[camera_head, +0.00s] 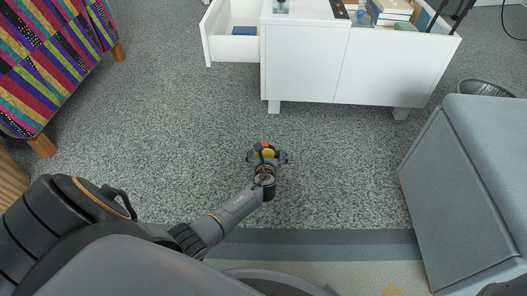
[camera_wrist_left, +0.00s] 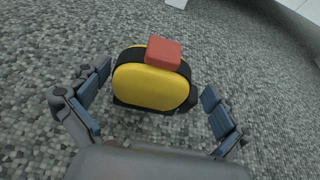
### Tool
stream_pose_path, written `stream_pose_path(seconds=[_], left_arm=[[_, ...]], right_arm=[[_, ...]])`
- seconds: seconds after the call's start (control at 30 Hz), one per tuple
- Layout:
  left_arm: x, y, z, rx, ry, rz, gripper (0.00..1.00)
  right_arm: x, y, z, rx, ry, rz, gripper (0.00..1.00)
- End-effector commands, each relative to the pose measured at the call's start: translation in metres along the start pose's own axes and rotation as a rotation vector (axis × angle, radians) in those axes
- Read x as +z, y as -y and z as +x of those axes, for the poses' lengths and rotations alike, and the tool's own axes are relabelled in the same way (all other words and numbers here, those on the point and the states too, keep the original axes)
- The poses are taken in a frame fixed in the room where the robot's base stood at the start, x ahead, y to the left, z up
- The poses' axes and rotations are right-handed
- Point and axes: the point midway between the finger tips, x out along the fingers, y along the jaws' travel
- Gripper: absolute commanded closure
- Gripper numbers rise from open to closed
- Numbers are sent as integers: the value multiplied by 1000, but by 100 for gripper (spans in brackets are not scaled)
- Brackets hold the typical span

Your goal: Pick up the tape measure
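The tape measure (camera_wrist_left: 150,85) is yellow and black with a red block on top, in the left wrist view. It also shows in the head view (camera_head: 268,153), small and partly covered by my gripper. My left gripper (camera_head: 267,158) is over it. In the left wrist view its fingers (camera_wrist_left: 155,100) are spread wide, one on each side of the tape measure, with gaps between. The underside of the tape measure is hidden. My right gripper is not in view.
Grey speckled carpet (camera_head: 180,120) surrounds the tape measure and is clear. A white cabinet (camera_head: 340,65) with an open drawer (camera_head: 232,50) stands beyond it. A grey-blue upholstered piece (camera_head: 470,190) stands at right, a patterned one (camera_head: 50,60) at upper left.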

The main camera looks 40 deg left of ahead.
Motion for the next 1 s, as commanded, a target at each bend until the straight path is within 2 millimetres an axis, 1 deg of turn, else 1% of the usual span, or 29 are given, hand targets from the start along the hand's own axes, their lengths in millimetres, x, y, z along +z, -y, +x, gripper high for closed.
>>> stream_pose_path(seconds=[0.03,0.07,0.1,0.17,0.2,0.27,0.3,0.73,0.87,1.0], left_arm=[[0,0,0,0,0,0,12],[0,0,0,0,0,0,18],[0,0,0,0,0,0,26],[0,0,0,0,0,0,39],[0,0,0,0,0,0,47],[0,0,0,0,0,0,59],[0,0,0,0,0,1,60],[4,0,-1,-1,2,0,61],[13,0,-4,-1,3,1,61],[29,0,-11,-1,3,1,61]], right_arm=[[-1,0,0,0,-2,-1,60],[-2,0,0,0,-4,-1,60],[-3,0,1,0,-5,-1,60],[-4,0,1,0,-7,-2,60],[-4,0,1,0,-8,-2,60],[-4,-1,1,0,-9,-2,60],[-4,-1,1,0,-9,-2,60],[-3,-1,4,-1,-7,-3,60],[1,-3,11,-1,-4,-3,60],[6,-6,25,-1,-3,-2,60]])
